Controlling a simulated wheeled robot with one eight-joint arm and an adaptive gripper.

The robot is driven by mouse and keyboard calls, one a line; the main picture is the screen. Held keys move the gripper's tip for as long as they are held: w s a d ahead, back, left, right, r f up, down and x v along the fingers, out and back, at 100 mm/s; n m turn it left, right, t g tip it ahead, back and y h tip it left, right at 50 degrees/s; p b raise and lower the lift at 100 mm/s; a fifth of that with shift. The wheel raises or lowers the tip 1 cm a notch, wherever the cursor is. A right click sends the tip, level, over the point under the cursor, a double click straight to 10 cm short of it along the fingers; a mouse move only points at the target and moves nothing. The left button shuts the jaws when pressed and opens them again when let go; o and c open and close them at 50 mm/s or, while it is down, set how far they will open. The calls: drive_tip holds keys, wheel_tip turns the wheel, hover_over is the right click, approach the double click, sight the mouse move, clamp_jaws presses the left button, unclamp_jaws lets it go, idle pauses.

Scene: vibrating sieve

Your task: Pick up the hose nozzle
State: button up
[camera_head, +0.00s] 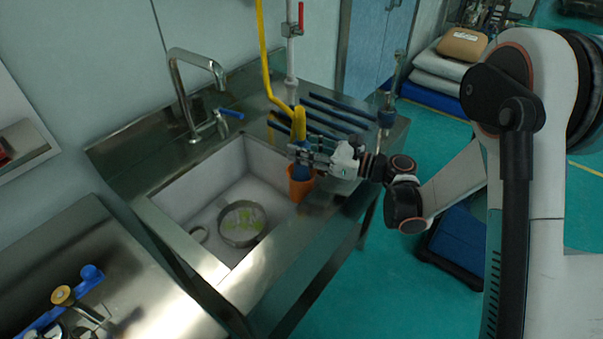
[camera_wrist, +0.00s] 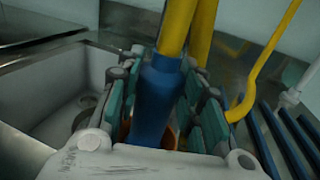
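The hose nozzle (camera_wrist: 154,105) is blue, with a yellow hose (camera_wrist: 178,28) rising from its top. In the head view the nozzle (camera_head: 300,172) stands upright in an orange cup (camera_head: 299,188) at the sink's right edge. My gripper (camera_wrist: 160,88) reaches in from the right, with its fingers on both sides of the nozzle. Narrow gaps show between the teal finger pads and the nozzle, so it looks open around it. The nozzle's lower end is hidden in the cup, and my gripper (camera_head: 300,157) partly covers its upper part in the head view.
The sink basin (camera_head: 192,187) holds a round sieve (camera_head: 262,225) with yellow-green bits. A faucet (camera_head: 183,92) stands behind it. Blue bars (camera_head: 335,113) lie on the counter at the right. A vertical pipe with a red valve (camera_head: 293,29) rises behind the cup.

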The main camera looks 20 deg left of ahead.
drive_tip(key=shift+c, duration=0.7)
drive_tip(key=shift+r, duration=0.1)
wheel_tip(320, 180, up, 20)
drive_tip(key=p, duration=0.7)
idle(0.6)
drive_tip(key=s+a, duration=0.5)
drive_tip(key=a, duration=0.2)
drive_tip(key=shift+s+b, duration=0.35)
drive_tip(key=shift+b, duration=0.1)
